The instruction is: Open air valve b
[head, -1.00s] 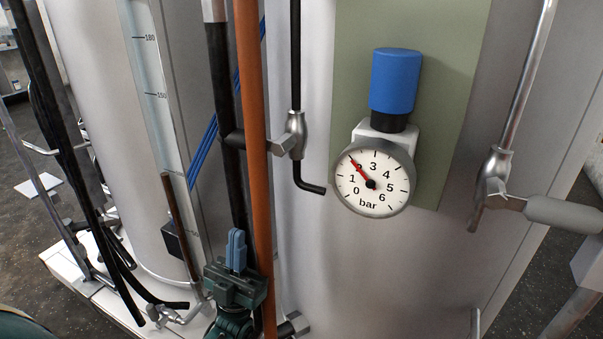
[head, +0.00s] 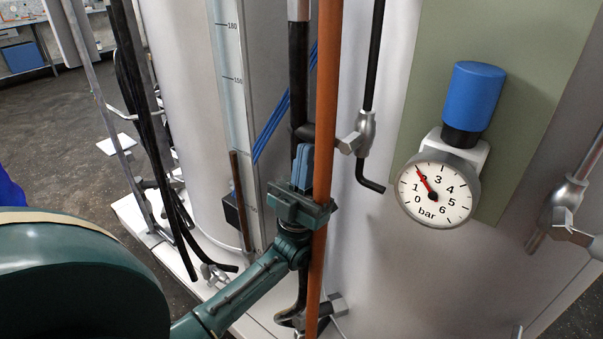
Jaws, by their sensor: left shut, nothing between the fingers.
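Two metal valves show, and no label tells which is air valve b. The left valve (head: 364,133) sits on a thin black pipe, with a short bent black outlet below it. The right valve (head: 566,200) is on a metal pipe at the right edge and is partly cut off. My left gripper (head: 303,165) points upward with its blue-grey fingers shut and empty. It shows below and left of the left valve, beside the orange pipe, apart from the valve in the picture. My right gripper is not in view.
An orange vertical pipe (head: 325,100) stands between my left gripper and the left valve in the picture. A pressure gauge (head: 437,194) reads about 2 bar under a blue-capped regulator (head: 474,93). Black hoses (head: 135,100) hang at the left.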

